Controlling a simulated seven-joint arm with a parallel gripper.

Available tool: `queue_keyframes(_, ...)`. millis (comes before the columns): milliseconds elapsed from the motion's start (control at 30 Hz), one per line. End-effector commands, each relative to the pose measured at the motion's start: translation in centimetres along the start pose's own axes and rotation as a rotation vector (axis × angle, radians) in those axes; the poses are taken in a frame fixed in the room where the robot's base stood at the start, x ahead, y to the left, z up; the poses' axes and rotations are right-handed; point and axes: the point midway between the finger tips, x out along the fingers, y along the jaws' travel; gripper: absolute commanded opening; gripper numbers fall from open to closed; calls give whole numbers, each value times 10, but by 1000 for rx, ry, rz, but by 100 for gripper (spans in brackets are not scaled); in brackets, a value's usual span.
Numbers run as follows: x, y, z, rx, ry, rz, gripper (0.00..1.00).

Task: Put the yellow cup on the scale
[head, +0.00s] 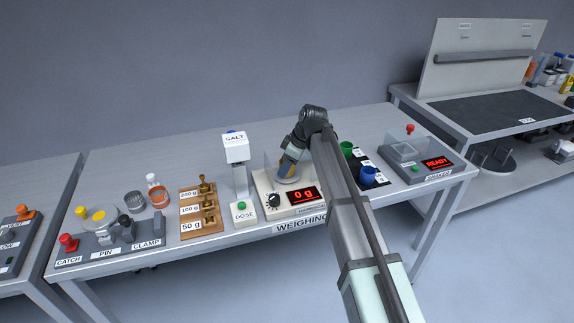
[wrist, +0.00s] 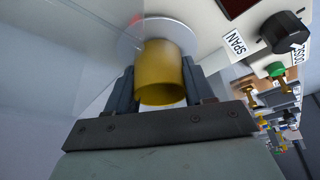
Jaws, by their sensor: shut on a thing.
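The yellow cup (wrist: 160,72) is between the two dark fingers of my gripper (wrist: 163,92) in the wrist view, and the gripper is shut on it. The cup is over or against the round pale pan (wrist: 178,32) of the scale; I cannot tell whether it touches. In the head view the scale (head: 261,187) stands at the middle of the bench, and its red display (head: 303,194) reads 0 g. My gripper (head: 289,170) is low over the scale there, and the cup is hidden behind it.
A clear shield (wrist: 85,55) stands beside the pan. Left of the scale are the salt dispenser (head: 236,150) and a wooden weight block (head: 200,208). Green (head: 347,149) and blue (head: 368,173) cups stand to the right, near a unit reading READY (head: 437,162).

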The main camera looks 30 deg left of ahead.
Motion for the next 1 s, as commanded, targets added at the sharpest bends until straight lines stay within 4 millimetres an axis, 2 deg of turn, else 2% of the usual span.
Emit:
queue_keyframes(33,2,0,1,0,0,0,24)
queue_keyframes(67,2,0,1,0,0,0,53)
queue_keyframes(300,1,0,0,0,0,0,76)
queue_keyframes(667,-3,0,-1,0,0,1,78)
queue_keyframes(833,-24,0,-1,0,1,1,78)
queue_keyframes(1000,-56,0,-1,-1,1,2,78)
